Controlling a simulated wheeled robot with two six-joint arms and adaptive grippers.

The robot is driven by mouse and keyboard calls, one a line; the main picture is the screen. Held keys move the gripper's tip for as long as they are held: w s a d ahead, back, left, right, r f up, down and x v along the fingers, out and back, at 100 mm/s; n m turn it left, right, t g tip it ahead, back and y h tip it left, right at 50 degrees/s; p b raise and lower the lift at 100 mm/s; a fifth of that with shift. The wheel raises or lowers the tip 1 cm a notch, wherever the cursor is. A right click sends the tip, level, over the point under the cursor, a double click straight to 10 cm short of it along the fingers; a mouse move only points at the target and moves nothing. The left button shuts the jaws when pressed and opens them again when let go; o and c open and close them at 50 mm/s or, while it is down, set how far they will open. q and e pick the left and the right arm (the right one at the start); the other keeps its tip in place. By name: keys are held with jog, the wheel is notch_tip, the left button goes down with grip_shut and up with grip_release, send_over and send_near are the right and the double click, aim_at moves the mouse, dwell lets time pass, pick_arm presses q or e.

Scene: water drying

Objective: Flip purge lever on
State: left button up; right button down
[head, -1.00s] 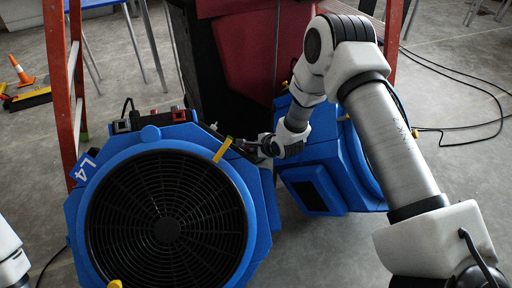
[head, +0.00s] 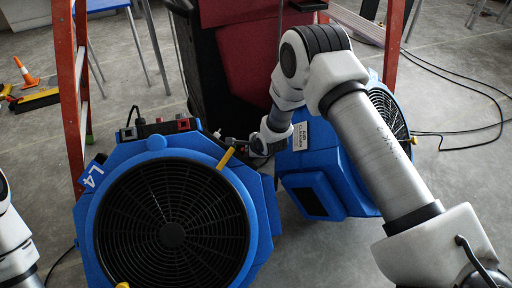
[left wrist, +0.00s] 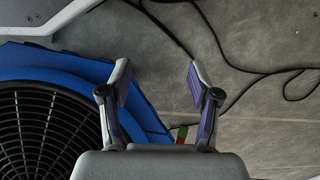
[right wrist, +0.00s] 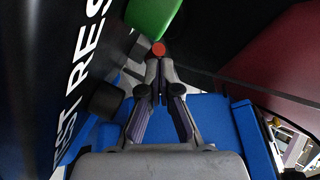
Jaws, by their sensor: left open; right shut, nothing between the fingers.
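The blue fan unit (head: 100,222), marked L4, stands at the lower left of the head view. Its top carries a dark control panel (head: 155,128) with red parts (head: 183,124). My right gripper (head: 224,139) is beside that panel's right end, above a yellow clip (head: 228,158). In the right wrist view the right gripper (right wrist: 158,62) is shut and empty, its tips close to a small red round part (right wrist: 158,48); contact is unclear. I cannot tell which part is the purge lever. My left gripper (left wrist: 158,78) is open and empty beside the fan grille (left wrist: 45,130).
A second blue fan (head: 345,165) stands behind my right forearm. A dark bin (head: 205,70) and a red surface (head: 240,45) are behind the panel. Orange ladder legs (head: 68,90) rise at left. Black cables (head: 470,135) lie on the floor at right.

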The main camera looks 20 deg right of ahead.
jog(key=shift+w+a+r+p, duration=0.15)
jog(key=shift+w+a+p, duration=0.2)
jog(key=shift+w, duration=0.2)
jog(key=shift+r, duration=0.1)
jog(key=shift+r+p, duration=0.7)
jog(key=shift+r, duration=0.05)
